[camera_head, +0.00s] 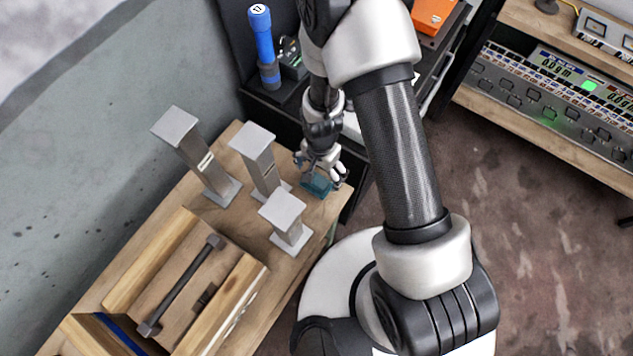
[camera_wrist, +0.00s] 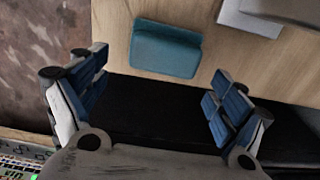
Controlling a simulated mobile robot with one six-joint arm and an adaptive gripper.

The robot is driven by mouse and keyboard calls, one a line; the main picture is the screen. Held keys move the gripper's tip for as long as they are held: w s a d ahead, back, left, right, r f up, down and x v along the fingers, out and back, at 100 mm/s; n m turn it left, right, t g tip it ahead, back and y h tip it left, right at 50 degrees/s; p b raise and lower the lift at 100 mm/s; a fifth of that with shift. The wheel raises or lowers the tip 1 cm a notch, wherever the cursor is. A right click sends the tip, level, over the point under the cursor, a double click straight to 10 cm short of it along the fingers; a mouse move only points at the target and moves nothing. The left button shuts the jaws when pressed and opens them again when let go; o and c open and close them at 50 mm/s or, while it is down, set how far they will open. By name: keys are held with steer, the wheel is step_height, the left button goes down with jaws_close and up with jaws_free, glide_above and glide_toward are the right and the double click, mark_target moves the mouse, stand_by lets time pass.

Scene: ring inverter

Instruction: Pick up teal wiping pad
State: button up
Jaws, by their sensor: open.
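The teal wiping pad (camera_head: 317,186) lies on the wooden table (camera_head: 314,215) near its far right corner, beside the metal posts. In the wrist view the pad (camera_wrist: 166,48) is a rounded teal block lying flat on the wood. My gripper (camera_head: 322,174) is over the pad in the head view and partly covers it. In the wrist view my gripper (camera_wrist: 156,102) is open, its blue-padded fingers wide apart with nothing between them. The pad shows beyond the fingertips, apart from both fingers.
Several grey metal posts stand on the table, the nearest (camera_head: 284,220) close to the pad. A wooden box (camera_head: 236,297) with a dark bar handle is at the front. A dark bench (camera_head: 270,108) with a blue tool (camera_head: 264,45) stands behind. Instrument shelves (camera_head: 560,140) are at right.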

mark_target(319, 175)
step_height(319, 175, down, 3)
steer(key=shift+a+f+b, duration=0.1)
steer(key=shift+f+b, duration=0.05)
steer(key=shift+b, duration=0.2)
steer(key=c, duration=1.2)
step_height(319, 175, up, 20)
steer(key=p, duration=0.5)
